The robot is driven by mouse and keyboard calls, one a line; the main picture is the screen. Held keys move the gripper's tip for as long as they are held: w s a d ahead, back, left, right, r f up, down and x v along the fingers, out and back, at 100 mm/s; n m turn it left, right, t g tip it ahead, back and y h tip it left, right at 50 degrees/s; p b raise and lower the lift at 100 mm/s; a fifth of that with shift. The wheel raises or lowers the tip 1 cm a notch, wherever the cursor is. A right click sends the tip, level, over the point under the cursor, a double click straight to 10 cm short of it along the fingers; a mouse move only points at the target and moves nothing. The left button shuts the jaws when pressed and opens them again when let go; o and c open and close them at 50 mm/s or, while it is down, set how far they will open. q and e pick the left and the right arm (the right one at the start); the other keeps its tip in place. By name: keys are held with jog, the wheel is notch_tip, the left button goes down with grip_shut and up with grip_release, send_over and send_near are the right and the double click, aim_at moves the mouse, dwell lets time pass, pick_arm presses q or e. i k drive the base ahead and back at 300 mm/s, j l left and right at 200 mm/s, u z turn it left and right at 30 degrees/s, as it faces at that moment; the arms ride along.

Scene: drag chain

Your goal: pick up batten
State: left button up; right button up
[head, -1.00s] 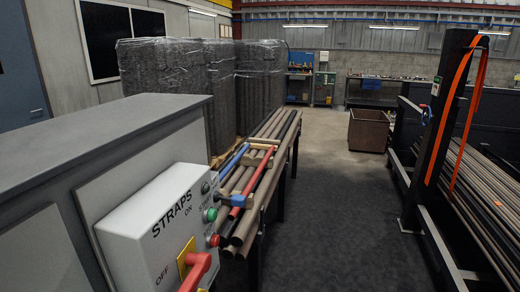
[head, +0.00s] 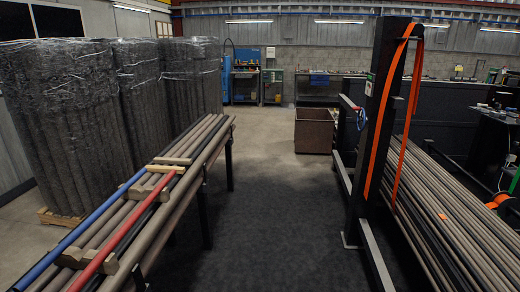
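Several short, light wooden pieces that look like battens lie on the rack of pipes at the left. One pale batten (head: 172,161) lies across the pipes, with a yellower one (head: 165,169) just nearer. Other wooden blocks (head: 141,192) sit closer, and two more (head: 100,262) lie near the bottom left by the red bar. I cannot tell which one the task means. Neither of my grippers is in view.
A blue bar (head: 85,232) and a red bar (head: 122,232) lie along the grey pipes (head: 180,205). Wrapped pipe bundles (head: 70,120) stand behind. A black post with an orange strap (head: 385,120) and more pipes (head: 450,210) are right. The aisle floor (head: 270,220) is clear.

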aim_at(151, 168)
jog(key=i+l+u, duration=0.1)
jog(key=i, duration=0.8)
jog(key=i+l, duration=0.15)
jog(key=i, duration=0.7)
jog(key=j+u, duration=0.05)
